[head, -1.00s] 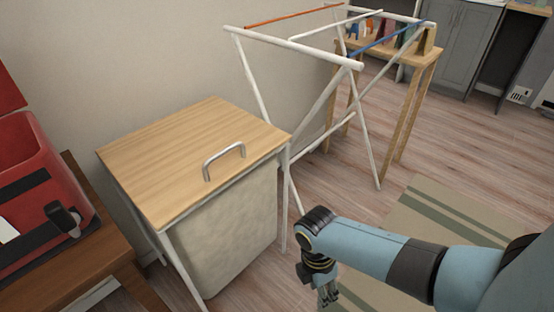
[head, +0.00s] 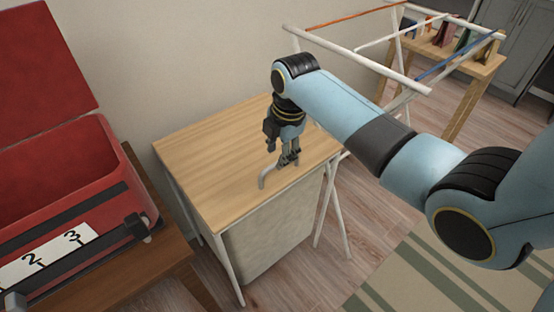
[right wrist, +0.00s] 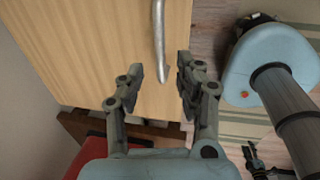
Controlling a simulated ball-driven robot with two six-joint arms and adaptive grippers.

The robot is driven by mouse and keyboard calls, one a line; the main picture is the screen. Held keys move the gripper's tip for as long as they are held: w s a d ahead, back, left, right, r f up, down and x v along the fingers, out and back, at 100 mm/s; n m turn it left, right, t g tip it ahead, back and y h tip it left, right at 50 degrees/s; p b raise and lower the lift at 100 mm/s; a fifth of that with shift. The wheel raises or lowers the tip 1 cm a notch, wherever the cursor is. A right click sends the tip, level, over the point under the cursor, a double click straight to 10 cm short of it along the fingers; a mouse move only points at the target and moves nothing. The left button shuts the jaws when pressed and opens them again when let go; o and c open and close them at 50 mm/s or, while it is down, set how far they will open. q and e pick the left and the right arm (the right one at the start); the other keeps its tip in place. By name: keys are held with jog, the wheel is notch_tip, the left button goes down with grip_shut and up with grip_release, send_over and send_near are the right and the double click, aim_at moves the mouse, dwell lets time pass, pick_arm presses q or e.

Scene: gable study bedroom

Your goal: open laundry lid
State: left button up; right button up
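The laundry hamper has a flat wooden lid (head: 205,165), which is closed, and a beige cloth bag (head: 270,235) in a white frame below it. A metal bar handle (head: 265,178) stands on the lid near its front edge; its right part is hidden behind my gripper. My right gripper (head: 289,162) points down at the handle. In the right wrist view the handle (right wrist: 159,40) runs between and beyond the open fingers (right wrist: 158,78), with lid visible on both sides. I cannot tell any contact.
A red toolbox (head: 70,190) with its lid up stands on a brown wooden table (head: 130,270) at the left. A white drying rack (head: 360,62) stands close behind the hamper's right side. A striped rug (head: 420,270) lies on the floor.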

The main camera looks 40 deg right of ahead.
jog(key=f, duration=0.3)
jog(key=shift+w+f, duration=0.15)
jog(key=shift+w, duration=0.2)
grip_shut()
